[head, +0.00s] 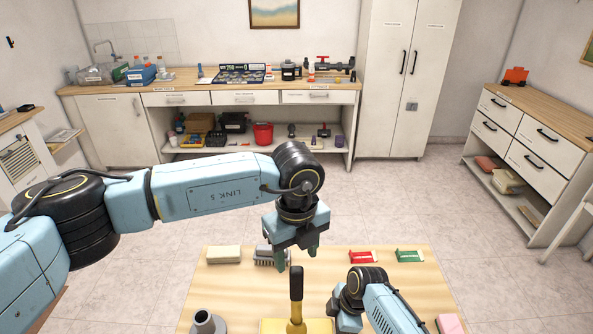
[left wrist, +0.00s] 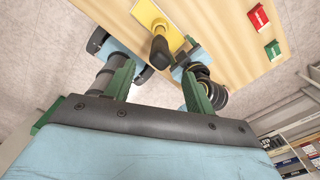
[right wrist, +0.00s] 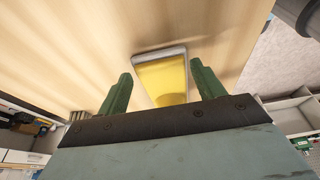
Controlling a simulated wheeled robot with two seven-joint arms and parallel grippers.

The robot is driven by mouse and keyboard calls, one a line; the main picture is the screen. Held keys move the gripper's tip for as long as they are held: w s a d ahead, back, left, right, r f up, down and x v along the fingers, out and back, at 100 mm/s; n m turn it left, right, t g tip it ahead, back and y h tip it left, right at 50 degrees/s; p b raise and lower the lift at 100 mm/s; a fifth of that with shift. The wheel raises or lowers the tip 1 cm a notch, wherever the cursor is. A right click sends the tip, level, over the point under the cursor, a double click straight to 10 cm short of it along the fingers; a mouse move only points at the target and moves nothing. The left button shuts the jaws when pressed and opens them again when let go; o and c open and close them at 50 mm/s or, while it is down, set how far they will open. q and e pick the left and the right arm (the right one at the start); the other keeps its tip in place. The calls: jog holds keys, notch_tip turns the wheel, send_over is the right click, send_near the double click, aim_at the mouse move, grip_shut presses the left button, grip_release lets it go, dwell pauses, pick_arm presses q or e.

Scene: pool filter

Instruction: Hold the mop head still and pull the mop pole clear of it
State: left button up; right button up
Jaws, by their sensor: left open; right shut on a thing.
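The mop head (head: 272,326) is a flat yellow plate on the wooden table, cut off by the bottom edge in the head view. The mop pole (head: 296,284) stands upright in it, with a black grip on a yellow lower part. My left gripper (head: 296,254) is open, pointing down just above the pole's top; in the left wrist view the pole's black end (left wrist: 159,48) shows beyond the gap between its fingers. My right gripper (head: 338,320) is low at the right of the mop head and shut on it; the yellow plate (right wrist: 163,78) shows between its fingers.
Behind the mop lie a cream block (head: 224,254), a grey brush (head: 268,257), a red piece (head: 362,257) and a green piece (head: 409,256). A grey cone-shaped part (head: 205,321) stands at left, a pink block (head: 450,323) at right. The table's (head: 235,290) left middle is clear.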

pick_arm(q)
jog(key=shift+f, duration=1.3)
grip_shut()
jog(key=shift+r, duration=0.65)
notch_tip(320, 180, up, 7)
jog(key=shift+r, duration=0.15)
dwell(0.7)
